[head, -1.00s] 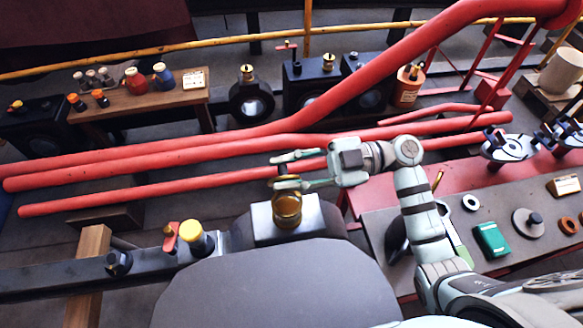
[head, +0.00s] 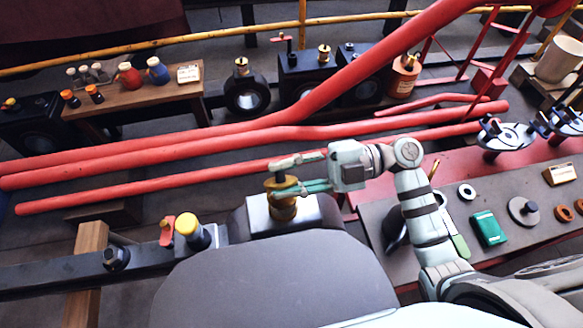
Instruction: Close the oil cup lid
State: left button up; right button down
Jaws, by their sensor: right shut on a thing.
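The brass oil cup (head: 283,209) stands upright on a pale metal block in the middle of the head view. Its lid (head: 283,187) now lies across the top of the cup, roughly level; I cannot tell whether it is fully seated. My right gripper (head: 287,176) reaches in from the right at the cup's top. Its fingers are shut on the lid and partly hide it. My left gripper is not in view.
Red pipes (head: 300,133) run across just behind the cup. A yellow-capped fitting (head: 190,230) and a red-handled valve (head: 167,230) stand to the left. A bench with a green box (head: 489,228) and rings is at right.

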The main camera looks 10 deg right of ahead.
jog(key=shift+s+n, duration=0.25)
jog(key=shift+n, duration=0.55)
jog(key=c, duration=1.5)
grip_release()
jog(key=shift+c, duration=0.2)
jog(key=shift+o, duration=0.5)
jog(key=shift+a+f, duration=0.15)
jog(key=d, duration=0.8)
